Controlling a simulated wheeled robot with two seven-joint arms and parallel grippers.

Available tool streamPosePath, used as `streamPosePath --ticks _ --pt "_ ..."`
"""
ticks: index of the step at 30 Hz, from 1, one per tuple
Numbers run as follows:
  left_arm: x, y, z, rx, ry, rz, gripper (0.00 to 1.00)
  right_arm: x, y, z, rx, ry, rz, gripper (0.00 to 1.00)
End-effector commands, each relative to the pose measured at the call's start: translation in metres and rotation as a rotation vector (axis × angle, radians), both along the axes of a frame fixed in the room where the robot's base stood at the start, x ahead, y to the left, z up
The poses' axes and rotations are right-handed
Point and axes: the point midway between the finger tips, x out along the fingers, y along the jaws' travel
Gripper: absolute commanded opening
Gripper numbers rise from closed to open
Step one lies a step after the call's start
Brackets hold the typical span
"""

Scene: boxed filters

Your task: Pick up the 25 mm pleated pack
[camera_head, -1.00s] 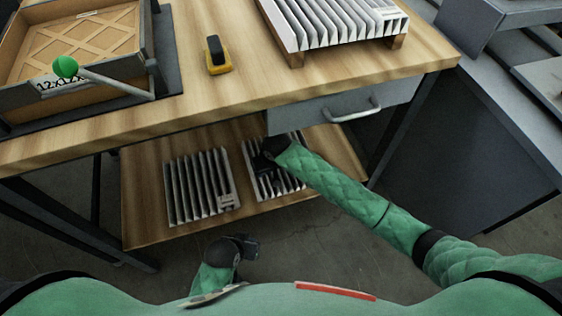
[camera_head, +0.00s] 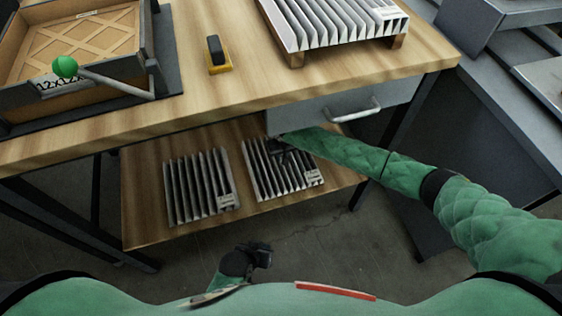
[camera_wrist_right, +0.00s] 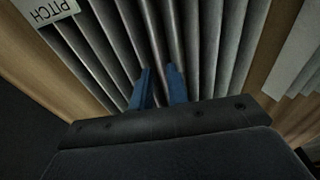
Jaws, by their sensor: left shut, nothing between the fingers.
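Two grey-white pleated packs lie on the lower shelf, a left pack (camera_head: 184,196) and a right pack (camera_head: 262,182). Each has a small label at its near right corner. The size print is too small to read, so I cannot tell which is 25 mm. My right gripper (camera_head: 281,158) is over the right pack's far part. In the right wrist view, its blue fingers (camera_wrist_right: 161,86) stand apart, pointing at the pleats (camera_wrist_right: 118,50); whether they touch is unclear. A label there (camera_wrist_right: 46,9) reads "PITCH". My left gripper (camera_head: 266,254) is shut and empty, before the shelf.
The wooden bench top (camera_head: 130,115) and grey drawer (camera_head: 325,112) overhang the shelf (camera_head: 145,232). On top are a larger pleated filter (camera_head: 330,28), a yellow-black tool (camera_head: 219,58) and an open box (camera_head: 100,45). A dark bench leg (camera_head: 385,150) stands right of the shelf.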

Motion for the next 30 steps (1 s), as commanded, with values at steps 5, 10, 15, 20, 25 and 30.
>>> streamPosePath --ticks 5,10,15,20,25,30 --pt "0.0 0.0 0.004 0.001 0.003 -0.001 0.0 0.005 0.003 -0.024 -0.002 0.0 0.0 0.16" --pt "0.0 0.0 0.002 0.001 0.002 0.0 0.0 0.007 0.003 -0.04 -0.001 0.001 0.0 0.16" --pt "-0.001 0.0 0.002 -0.001 0.001 -0.001 0.0 0.007 0.004 -0.043 0.0 0.0 0.0 0.16" --pt "-0.001 0.0 0.002 0.0 0.002 -0.001 0.0 0.007 0.003 -0.043 0.0 0.0 0.0 0.07" --pt "-0.001 0.0 0.002 0.0 0.003 -0.001 0.0 0.007 0.003 -0.043 0.0 0.0 0.0 0.0" --pt "-0.001 0.0 0.002 0.0 0.002 -0.001 0.0 0.007 0.003 -0.042 0.0 0.0 0.0 0.0"
